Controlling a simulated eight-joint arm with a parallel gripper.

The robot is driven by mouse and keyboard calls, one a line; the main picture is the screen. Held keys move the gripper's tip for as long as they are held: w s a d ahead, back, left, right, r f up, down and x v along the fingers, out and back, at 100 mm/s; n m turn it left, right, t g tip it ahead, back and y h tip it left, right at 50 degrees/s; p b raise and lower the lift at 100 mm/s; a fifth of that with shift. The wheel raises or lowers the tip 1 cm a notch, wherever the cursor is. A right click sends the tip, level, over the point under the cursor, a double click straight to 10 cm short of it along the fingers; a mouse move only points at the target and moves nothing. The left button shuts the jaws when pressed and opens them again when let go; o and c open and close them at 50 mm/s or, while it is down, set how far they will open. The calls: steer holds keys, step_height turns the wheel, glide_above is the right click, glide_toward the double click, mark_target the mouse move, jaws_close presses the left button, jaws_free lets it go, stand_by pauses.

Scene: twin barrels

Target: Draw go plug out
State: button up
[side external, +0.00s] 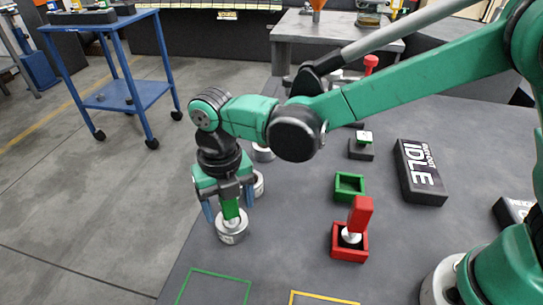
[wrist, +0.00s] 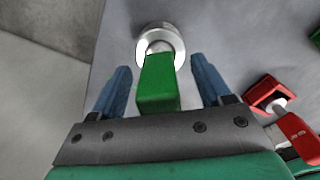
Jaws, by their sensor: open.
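The go plug (side external: 230,210), with a green block handle, stands upright in the top of a grey metal barrel (side external: 232,234) near the table's left edge. In the wrist view the green handle (wrist: 158,84) fills the space between my fingers, with the barrel's bright round rim (wrist: 149,32) beyond it. My gripper (side external: 229,203) points down over the plug; it is open, one blue finger on each side of the handle. Gaps show between handle and fingers in the wrist view (wrist: 161,70). The plug's lower part is hidden inside the barrel.
An empty green holder (side external: 349,187) stands to the right. A red plug (side external: 360,214) stands in a red holder (side external: 349,256) in front of it. More grey barrels (side external: 259,184) stand behind my gripper. A black IDLE sign (side external: 421,172) lies right. Green (side external: 217,274) and yellow outlines mark the clear front.

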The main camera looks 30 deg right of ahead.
jaws_close()
steer(key=shift+r, duration=0.7)
stand_by(0.4)
steer(key=shift+r, duration=5.45)
